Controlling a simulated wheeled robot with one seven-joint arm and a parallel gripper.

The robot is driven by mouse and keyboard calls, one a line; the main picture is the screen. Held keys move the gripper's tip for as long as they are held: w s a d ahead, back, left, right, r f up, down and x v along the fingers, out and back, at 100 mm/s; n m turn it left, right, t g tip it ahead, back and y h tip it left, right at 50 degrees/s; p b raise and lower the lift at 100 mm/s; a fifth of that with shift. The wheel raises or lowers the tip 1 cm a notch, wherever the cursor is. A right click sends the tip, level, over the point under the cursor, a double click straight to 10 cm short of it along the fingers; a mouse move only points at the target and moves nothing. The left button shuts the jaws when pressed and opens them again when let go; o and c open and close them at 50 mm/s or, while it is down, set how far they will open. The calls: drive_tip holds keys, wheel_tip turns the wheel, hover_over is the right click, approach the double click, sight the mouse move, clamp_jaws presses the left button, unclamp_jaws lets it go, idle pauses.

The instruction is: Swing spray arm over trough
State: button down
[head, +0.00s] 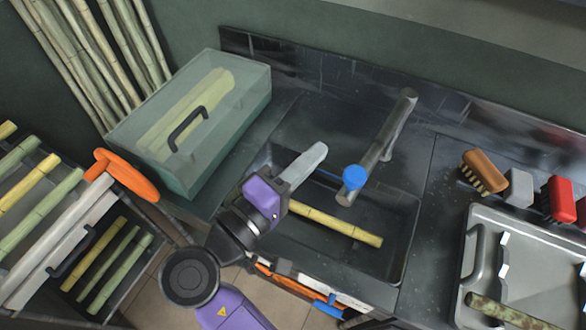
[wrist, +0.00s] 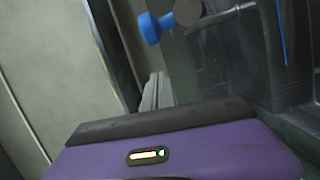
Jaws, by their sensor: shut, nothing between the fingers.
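The spray arm (head: 385,132) is a grey tube running from the back of the counter toward the front, with a blue knob (head: 355,178) near its front end. In the head view its front end overlaps the dark sunken trough (head: 402,240). A yellow-green cane (head: 340,226) lies in the trough. My gripper (head: 318,150) is shut and empty, left of the spray arm and apart from it, in front of the trough's left part. The wrist view shows the blue knob (wrist: 148,27) at the top, beyond my purple gripper body; the fingers are only partly visible there.
A translucent green box (head: 215,135) with a dark handle and cane inside stands at left. A grey tray (head: 525,260) and brushes (head: 484,170) are at right. A rack of canes (head: 50,225) with an orange-handled tool (head: 128,176) is at far left.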

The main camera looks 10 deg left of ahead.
sight(353, 183)
drive_tip(key=shift+s+d+f+p, duration=0.1)
drive_tip(key=shift+s+d+p, duration=0.15)
drive_tip(key=shift+d, duration=0.4)
drive_tip(key=shift+s+d+f+p, duration=0.1)
drive_tip(key=shift+d+p, duration=0.15)
drive_tip(key=shift+d, duration=0.35)
drive_tip(key=shift+s+d+p, duration=0.2)
drive_tip(key=shift+d+p, duration=0.05)
drive_tip(key=shift+d, duration=0.4)
drive_tip(key=shift+s+d+p, duration=0.2)
drive_tip(key=shift+s+d, duration=0.05)
drive_tip(key=shift+d, duration=0.35)
drive_tip(key=shift+s+d+p, duration=0.15)
drive_tip(key=shift+s+d, duration=0.15)
drive_tip(key=shift+d, duration=0.3)
drive_tip(key=shift+s+d+p, duration=0.2)
drive_tip(key=shift+s+d, duration=0.05)
drive_tip(key=shift+d, duration=0.35)
